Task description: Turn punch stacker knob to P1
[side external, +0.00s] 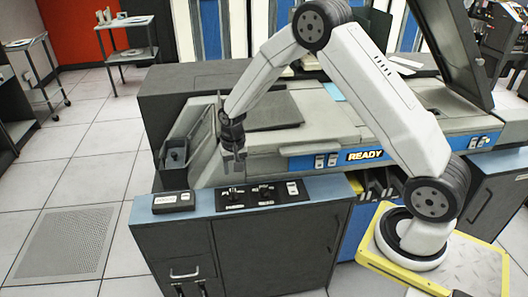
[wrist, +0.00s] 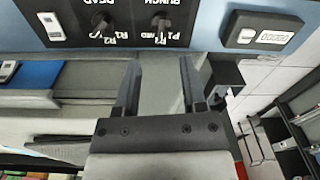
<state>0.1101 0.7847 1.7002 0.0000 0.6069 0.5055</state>
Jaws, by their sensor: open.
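The punch stacker knob (wrist: 160,22) is a dark knob at the top of the wrist view, under upside-down lettering that reads PUNCH, with P1 among its position marks. In the side external view it is the left knob (side external: 233,193) on the black panel. I cannot tell clearly which mark it points to. My gripper (side external: 234,168) hangs pointing down just above the left knob. In the wrist view my gripper (wrist: 158,72) shows two dark fingers spread apart with nothing between them. The fingertips look apart from the knob.
A similar READ knob (wrist: 101,24) sits beside the punch knob, then a white switch (wrist: 51,26). A small dark box (side external: 173,201) stands on the blue ledge to the left. Floor at left is open.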

